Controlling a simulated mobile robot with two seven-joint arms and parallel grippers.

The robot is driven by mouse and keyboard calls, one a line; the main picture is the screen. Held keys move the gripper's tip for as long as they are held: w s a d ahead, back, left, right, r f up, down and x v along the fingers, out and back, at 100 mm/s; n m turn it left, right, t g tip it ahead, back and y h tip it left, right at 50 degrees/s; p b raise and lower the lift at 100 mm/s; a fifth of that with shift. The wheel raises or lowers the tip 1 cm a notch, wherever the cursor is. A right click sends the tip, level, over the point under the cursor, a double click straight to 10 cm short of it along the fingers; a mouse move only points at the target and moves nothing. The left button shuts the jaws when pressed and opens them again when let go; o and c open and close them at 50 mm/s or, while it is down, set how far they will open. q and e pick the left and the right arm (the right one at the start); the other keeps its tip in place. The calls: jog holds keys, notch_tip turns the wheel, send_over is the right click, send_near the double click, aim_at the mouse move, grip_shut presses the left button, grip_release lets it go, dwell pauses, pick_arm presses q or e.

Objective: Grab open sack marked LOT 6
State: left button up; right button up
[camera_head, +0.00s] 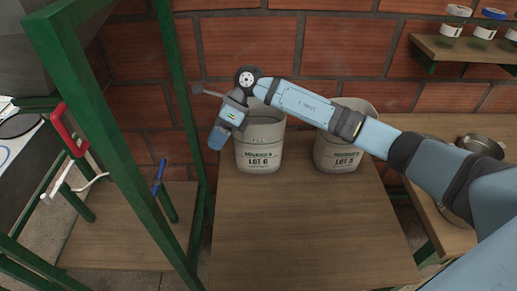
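The sack marked LOT 6 (259,158) is a pale grey, round, open-topped sack standing upright on the wooden table. My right arm reaches in from the right, over the second sack, and crosses above the LOT 6 sack's mouth. My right gripper (217,137) points down at the LOT 6 sack's upper left rim. A blue finger part shows beside the sack wall. I cannot tell whether it touches the sack or how far apart the fingers are. Part of the sack's rim is hidden by the hand. My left gripper is out of view.
A second LOT sack (336,156) stands to the right, partly behind my arm. The wooden table (310,240) is clear in front. A green metal frame (120,150) stands at the left. Metal bowls (482,146) are at right, below a shelf (465,50) with jars.

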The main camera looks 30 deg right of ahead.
jog(key=w+d+r+t+h+b, duration=0.1)
jog(key=w+d+r+h, duration=0.25)
jog(key=d, duration=0.45)
jog(key=w+d+r+t+h+b, duration=0.1)
jog(key=w+d+r+h+b, duration=0.15)
jog(key=d+h, duration=0.4)
jog(key=y+p, duration=0.1)
jog(key=y, duration=0.1)
send_over(259, 137)
notch_tip(259, 137, down, 10)
jog(key=r, duration=0.1)
notch_tip(259, 137, down, 5)
jog(key=shift+w+f, duration=0.1)
jog(key=shift+f, duration=0.05)
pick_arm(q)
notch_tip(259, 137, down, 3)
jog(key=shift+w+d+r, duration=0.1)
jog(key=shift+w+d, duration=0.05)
pick_arm(e)
jog(key=shift+c, duration=0.3)
grip_shut()
